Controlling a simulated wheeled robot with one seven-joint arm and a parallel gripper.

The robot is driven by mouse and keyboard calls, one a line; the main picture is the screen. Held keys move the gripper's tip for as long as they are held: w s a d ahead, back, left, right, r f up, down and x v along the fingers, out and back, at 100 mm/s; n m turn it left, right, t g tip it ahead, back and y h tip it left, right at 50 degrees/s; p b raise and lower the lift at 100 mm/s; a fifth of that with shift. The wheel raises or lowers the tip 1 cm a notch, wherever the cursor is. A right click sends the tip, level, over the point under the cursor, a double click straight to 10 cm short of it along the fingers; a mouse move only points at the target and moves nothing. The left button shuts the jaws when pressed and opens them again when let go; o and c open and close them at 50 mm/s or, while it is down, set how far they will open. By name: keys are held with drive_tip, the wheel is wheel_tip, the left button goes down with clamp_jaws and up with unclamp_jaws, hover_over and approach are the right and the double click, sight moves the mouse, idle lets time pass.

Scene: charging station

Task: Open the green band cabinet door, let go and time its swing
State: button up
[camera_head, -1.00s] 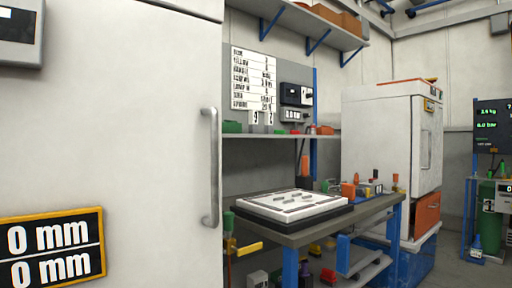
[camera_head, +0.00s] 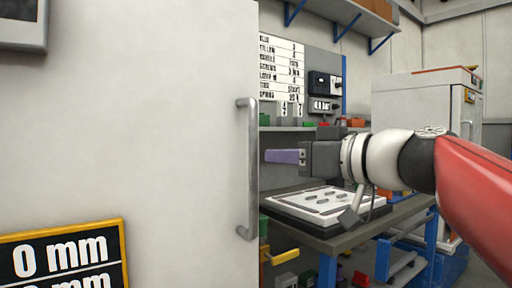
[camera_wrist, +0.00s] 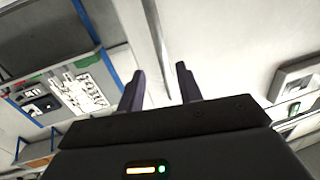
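A large white cabinet door (camera_head: 150,120) fills the left of the head view and looks shut. No green band shows on it. Its upright grey bar handle (camera_head: 251,170) is near the right edge. My gripper (camera_head: 270,156) reaches in from the right, level with the handle's upper half, its purple fingertips just right of the bar. I see a small gap in the picture; depth is unclear. In the wrist view the two dark fingers (camera_wrist: 157,72) stand apart with nothing gripped. A pale strip between them may be the door edge or handle; I cannot tell.
A yellow-framed sign (camera_head: 65,258) reading 0 mm is at lower left. Right of the door, a workbench (camera_head: 345,240) with a white tray (camera_head: 325,204) stands below my arm. A white cabinet (camera_head: 415,105) stands behind.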

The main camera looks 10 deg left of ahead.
sight(257, 146)
drive_tip(key=shift+y, duration=0.3)
drive_tip(key=p+x, duration=0.1)
drive_tip(key=x, duration=0.2)
drive_tip(key=r+p+x, duration=0.1)
drive_tip(key=x, duration=0.3)
drive_tip(key=shift+s+r, duration=0.1)
drive_tip(key=shift+r, duration=0.1)
drive_tip(key=shift+w+a+f, duration=0.1)
drive_tip(key=shift+w+a, duration=0.2)
drive_tip(key=shift+a, duration=0.3)
